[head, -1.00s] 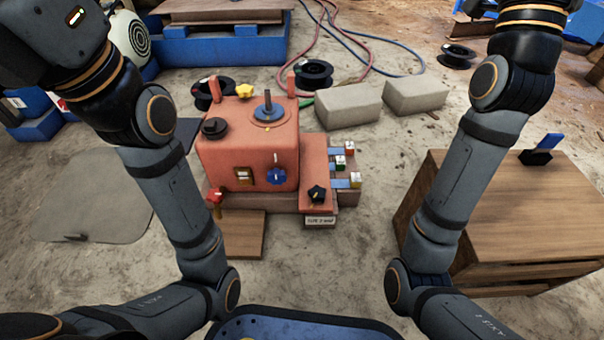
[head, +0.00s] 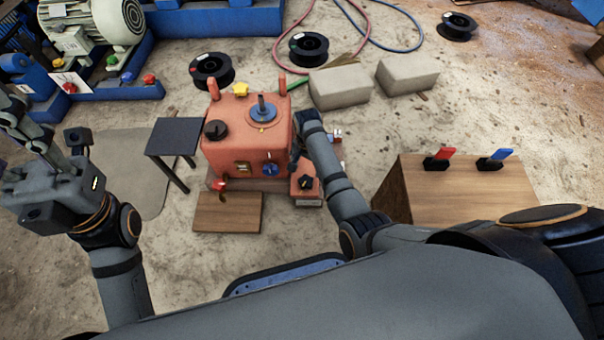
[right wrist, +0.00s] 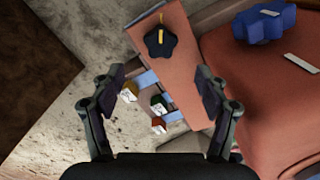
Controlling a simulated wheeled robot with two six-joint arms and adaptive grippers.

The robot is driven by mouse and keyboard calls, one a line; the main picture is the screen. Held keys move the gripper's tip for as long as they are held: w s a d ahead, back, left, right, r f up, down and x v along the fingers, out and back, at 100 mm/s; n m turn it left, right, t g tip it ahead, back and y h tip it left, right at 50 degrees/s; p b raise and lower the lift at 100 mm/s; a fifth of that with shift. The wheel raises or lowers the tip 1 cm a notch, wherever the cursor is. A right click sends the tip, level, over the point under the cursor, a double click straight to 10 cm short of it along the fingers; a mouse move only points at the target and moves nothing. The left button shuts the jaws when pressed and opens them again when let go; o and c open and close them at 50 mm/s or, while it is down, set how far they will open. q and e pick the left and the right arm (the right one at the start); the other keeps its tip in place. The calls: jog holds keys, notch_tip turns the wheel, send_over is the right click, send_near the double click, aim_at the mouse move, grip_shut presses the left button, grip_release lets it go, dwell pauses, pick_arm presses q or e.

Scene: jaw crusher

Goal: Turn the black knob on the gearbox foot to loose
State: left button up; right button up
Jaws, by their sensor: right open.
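The black star-shaped knob (head: 305,183) sits on the low foot at the front right of the red gearbox (head: 228,150). In the right wrist view the knob (right wrist: 160,44) carries a yellow pointer mark. My right gripper (right wrist: 158,92) is open and empty; the knob lies beyond its fingers, between them across the picture and apart from them. In the head view the right gripper (head: 297,148) is small and partly hidden by its arm at the gearbox's right side. My left gripper (head: 45,130) is raised at the far left, its fingers spread and empty.
A blue star knob (right wrist: 265,24) is close by on the gearbox. Small coloured terminals (right wrist: 158,103) sit beside the foot, below the fingers. A wooden crate (head: 440,195) with red and blue handles stands right. A small dark table (head: 175,136) stands left of the gearbox.

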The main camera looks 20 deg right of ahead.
aim_at(306, 181)
notch_tip(306, 181, down, 10)
jog(key=b, duration=0.6)
jog(key=shift+f, duration=0.1)
jog(key=shift+c, duration=0.5)
